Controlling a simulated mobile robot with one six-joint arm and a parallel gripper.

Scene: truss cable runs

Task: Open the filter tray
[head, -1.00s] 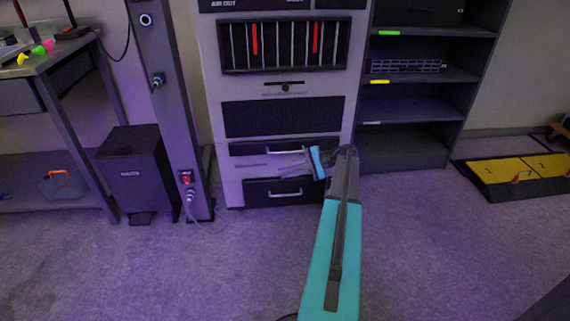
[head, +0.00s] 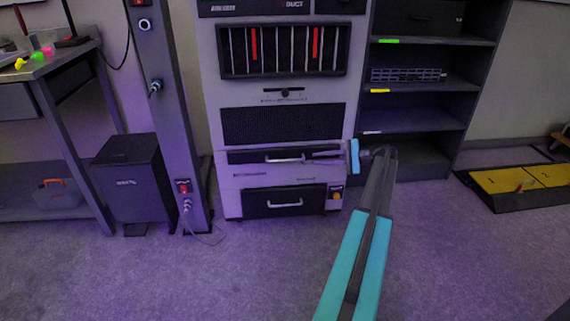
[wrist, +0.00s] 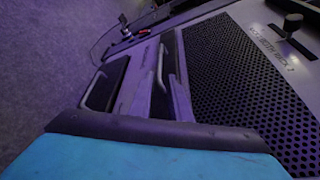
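The grey cabinet has two dark drawer fronts low down, and I cannot read which is labelled as the filter tray. The upper drawer (head: 250,157) is a narrow slot with a pale bar handle (head: 284,160), which also shows in the wrist view (wrist: 160,68). The lower drawer (head: 262,204) has its own bar handle (head: 285,204), also in the wrist view (wrist: 108,85). Both look closed. My gripper (head: 318,156) is in front of the upper drawer's right end, right of its handle and apparently apart from it. Its finger opening is unclear, and the wrist view hides the fingertips.
A perforated panel (head: 284,124) and a slider knob (head: 285,92) sit above the drawers. An orange-yellow knob (head: 336,196) is right of the lower drawer. A post with a cable (head: 187,203) and a black bin (head: 133,180) stand left, open shelves (head: 415,118) right. The front floor is clear.

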